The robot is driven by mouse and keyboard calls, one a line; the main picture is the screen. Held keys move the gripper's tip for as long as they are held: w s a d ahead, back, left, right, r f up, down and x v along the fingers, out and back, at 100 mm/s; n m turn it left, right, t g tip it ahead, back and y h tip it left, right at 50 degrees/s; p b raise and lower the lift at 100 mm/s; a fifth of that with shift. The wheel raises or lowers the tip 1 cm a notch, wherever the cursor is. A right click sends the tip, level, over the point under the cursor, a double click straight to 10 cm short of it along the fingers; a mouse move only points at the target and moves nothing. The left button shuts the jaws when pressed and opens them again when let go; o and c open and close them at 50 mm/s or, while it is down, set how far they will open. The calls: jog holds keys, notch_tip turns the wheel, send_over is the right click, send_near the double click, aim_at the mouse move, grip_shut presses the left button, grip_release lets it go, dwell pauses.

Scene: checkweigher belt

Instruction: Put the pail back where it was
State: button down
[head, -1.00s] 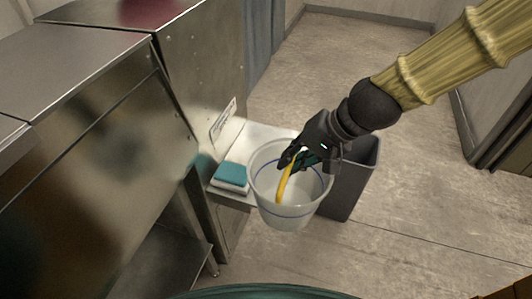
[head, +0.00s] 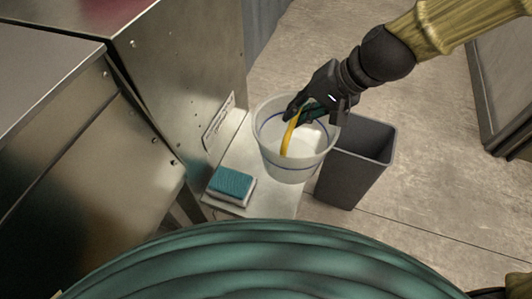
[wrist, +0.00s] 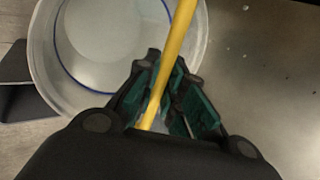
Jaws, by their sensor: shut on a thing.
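The pail (head: 289,165) is a translucent white bucket with a blue line around it and a yellow handle (head: 290,136). In the head view it is at the centre, over or on the far part of a small pale shelf (head: 266,196); I cannot tell if its base touches. My gripper (head: 303,112) is shut on the yellow handle above the pail's rim. In the wrist view the handle (wrist: 176,45) runs between the fingers (wrist: 165,95), and the pail (wrist: 105,45) shows behind them at upper left. The pail looks empty and roughly upright.
A teal and white sponge (head: 231,184) lies on the near end of the shelf. A dark grey bin (head: 352,187) stands on the floor right of the pail. Steel cabinets (head: 190,75) rise on the left.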

jog(key=f+b, duration=0.3)
jog(key=w+f+b, duration=0.1)
jog(key=f+b, duration=0.2)
jog(key=w+f+b, duration=0.1)
jog(key=f+b, duration=0.2)
jog(key=f, duration=0.1)
jog(key=shift+w, duration=0.2)
jog(key=shift+s+f+b, duration=0.15)
jog(key=shift+s+b, duration=0.3)
jog(key=shift+b, duration=0.05)
jog(key=w+a+f+p, duration=0.2)
jog(key=w+p, duration=0.1)
jog(key=w, duration=0.5)
jog(key=w+a+f+p, duration=0.2)
jog(key=w+f+p, duration=0.1)
jog(key=w, duration=0.4)
jog(key=shift+w+a+f, duration=0.15)
jog(key=shift+w+a, duration=0.1)
jog(key=shift+w, duration=0.15)
jog(key=shift+f, duration=0.1)
jog(key=c, duration=1.5)
grip_release()
